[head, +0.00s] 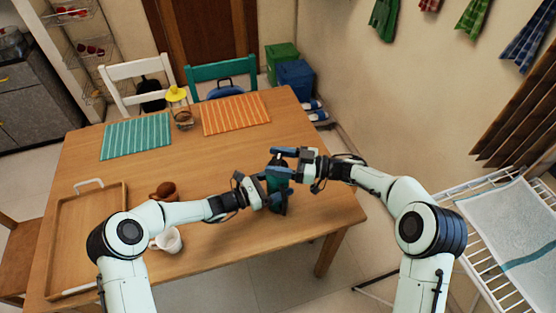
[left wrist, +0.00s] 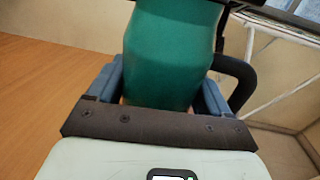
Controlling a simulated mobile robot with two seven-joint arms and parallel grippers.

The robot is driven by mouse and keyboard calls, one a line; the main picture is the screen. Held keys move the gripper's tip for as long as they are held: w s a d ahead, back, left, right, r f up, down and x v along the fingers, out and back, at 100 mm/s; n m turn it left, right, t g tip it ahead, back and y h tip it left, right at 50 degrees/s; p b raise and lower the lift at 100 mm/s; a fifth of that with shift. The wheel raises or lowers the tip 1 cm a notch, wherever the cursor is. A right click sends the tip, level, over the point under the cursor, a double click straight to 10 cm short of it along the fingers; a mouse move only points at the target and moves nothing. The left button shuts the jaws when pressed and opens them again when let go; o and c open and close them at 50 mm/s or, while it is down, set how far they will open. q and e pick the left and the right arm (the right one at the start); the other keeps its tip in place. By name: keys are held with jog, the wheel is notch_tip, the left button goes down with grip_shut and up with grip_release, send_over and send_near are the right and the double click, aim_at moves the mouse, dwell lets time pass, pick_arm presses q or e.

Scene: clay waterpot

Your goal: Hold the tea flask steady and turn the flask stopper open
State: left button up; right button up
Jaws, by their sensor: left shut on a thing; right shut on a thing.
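The tea flask (head: 277,184) is a green vessel near the right front of the table, standing upright between my two grippers. In the left wrist view, the green flask body (left wrist: 170,55) fills the space between the blue fingers, with a dark handle (left wrist: 236,80) at its right. My left gripper (head: 268,187) is shut on the flask's body from the left. My right gripper (head: 288,160) is shut at the flask's top, from the right. The flask stopper is hidden by the right gripper's fingers, so its turn cannot be seen.
A wooden tray (head: 60,215) lies at the table's left. A brown cup (head: 163,191) and a white cup (head: 168,240) stand near my left arm. Teal (head: 136,138) and orange (head: 235,113) mats and a yellow-topped jar (head: 180,105) are at the back. The table's middle is clear.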

aim_at(278, 160)
jog(key=shift+w+r+n+g, duration=0.1)
jog(key=shift+n+g, duration=1)
jog(key=shift+g, duration=0.65)
jog(key=shift+w+n+g, duration=0.1)
jog(key=shift+n+g, duration=1)
jog(key=shift+g, duration=0.65)
pick_arm(q)
jog(key=shift+s+f, duration=0.1)
pick_arm(e)
jog(key=shift+s+n+g, duration=0.15)
jog(key=shift+n+g, duration=0.25)
jog(key=o, duration=1)
jog(key=shift+r, duration=0.1)
notch_tip(278, 160, up, 10)
jog(key=shift+f, duration=0.1)
pick_arm(q)
jog(key=o, duration=1.3)
